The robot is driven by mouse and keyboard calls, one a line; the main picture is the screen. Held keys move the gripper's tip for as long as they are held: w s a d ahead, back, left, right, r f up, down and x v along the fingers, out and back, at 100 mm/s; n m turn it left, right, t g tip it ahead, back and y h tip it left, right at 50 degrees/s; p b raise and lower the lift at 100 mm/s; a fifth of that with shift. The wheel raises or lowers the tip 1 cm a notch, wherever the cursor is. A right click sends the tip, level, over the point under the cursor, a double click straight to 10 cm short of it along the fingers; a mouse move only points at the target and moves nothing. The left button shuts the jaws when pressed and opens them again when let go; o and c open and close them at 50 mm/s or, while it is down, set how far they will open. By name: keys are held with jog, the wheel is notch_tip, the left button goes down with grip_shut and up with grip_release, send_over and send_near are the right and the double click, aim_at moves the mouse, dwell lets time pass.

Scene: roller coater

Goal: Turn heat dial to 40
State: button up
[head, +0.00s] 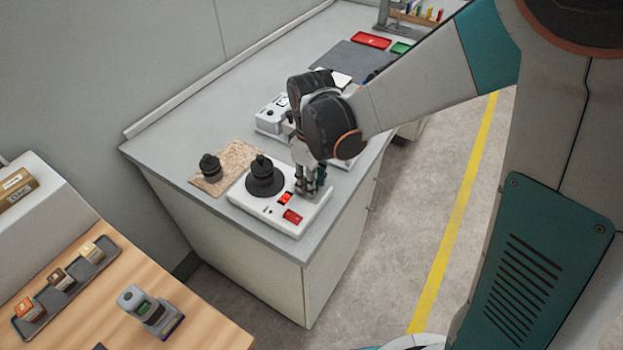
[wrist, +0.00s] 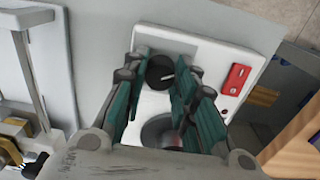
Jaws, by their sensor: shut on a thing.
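The white coater unit (head: 262,212) stands on the near end of the grey counter; it also fills the middle of the wrist view (wrist: 215,55). In the wrist view a round black dial (wrist: 160,74) with a white pointer mark lies between the teal fingertips. My gripper (wrist: 165,72) is shut on this dial. Scale marks around the dial cannot be made out.
A red rocker switch (head: 292,216) is on the unit's front corner, close to my gripper. A black round piece with a knob (head: 263,178) stands on the unit's left part. Another black knob (head: 210,167) sits on a brown board (head: 236,158). A white device (head: 270,117) stands behind.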

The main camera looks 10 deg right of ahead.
jog(key=shift+m, duration=0.3)
jog(key=m, duration=0.5)
jog(key=shift+m, duration=0.3)
jog(key=m, duration=0.5)
jog(key=shift+m, duration=0.3)
jog(key=o, duration=1.1)
